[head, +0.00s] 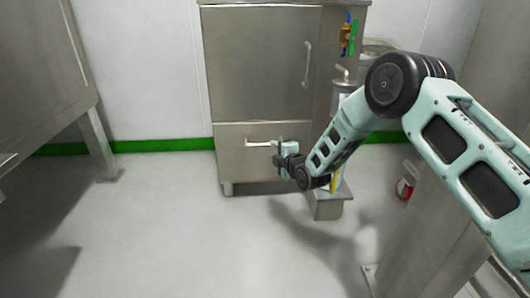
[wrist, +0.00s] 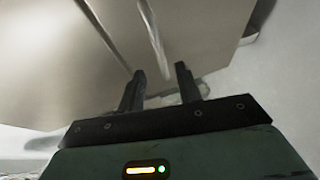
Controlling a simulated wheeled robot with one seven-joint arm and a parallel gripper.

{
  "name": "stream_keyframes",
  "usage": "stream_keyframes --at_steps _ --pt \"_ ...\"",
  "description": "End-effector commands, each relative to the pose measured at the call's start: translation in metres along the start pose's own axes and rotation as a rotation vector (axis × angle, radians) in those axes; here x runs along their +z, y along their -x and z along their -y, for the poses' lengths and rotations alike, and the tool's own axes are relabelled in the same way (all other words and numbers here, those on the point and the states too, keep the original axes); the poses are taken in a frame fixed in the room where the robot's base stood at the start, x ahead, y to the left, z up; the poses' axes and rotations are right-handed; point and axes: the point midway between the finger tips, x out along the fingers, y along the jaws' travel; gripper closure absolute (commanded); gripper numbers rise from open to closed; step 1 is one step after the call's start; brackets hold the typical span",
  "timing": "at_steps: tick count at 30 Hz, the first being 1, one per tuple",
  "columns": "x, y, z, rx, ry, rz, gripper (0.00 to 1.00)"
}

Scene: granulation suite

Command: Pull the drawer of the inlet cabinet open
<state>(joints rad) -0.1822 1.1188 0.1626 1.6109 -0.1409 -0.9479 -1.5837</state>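The inlet cabinet (head: 262,65) is a grey steel box with a large upper door and a lower drawer (head: 240,170). The drawer front looks flush with the cabinet, so it appears shut. Its handle (head: 262,144) is a pale horizontal bar. My gripper (head: 280,158) is at the right end of this handle and hides part of it. In the wrist view my gripper (wrist: 160,74) has its two dark fingers apart, with nothing clamped. A bar, the handle (wrist: 152,30), runs down toward the gap between the fingertips. I cannot tell whether it lies between them in depth.
A vertical handle (head: 307,64) is on the upper door. A valve with a green lever (head: 353,37) is on the cabinet's right side. A steel pedestal (head: 328,207) stands on the floor beside my forearm. The floor (head: 190,240) in front and left is clear.

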Motion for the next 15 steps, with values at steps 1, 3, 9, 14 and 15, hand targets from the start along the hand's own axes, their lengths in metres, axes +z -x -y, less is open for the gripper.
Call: stream_keyframes --at_steps 1,3,9,14,15 --pt "0.001 -0.012 0.006 0.003 -0.001 0.001 0.66" --pt "0.001 -0.027 0.006 0.003 -0.002 0.001 0.66" --pt "0.000 -0.059 0.005 0.001 -0.002 0.000 0.66" --pt "0.000 -0.074 0.003 0.000 -0.002 0.000 0.66" --pt "0.000 -0.076 0.002 0.000 -0.002 0.000 0.66"
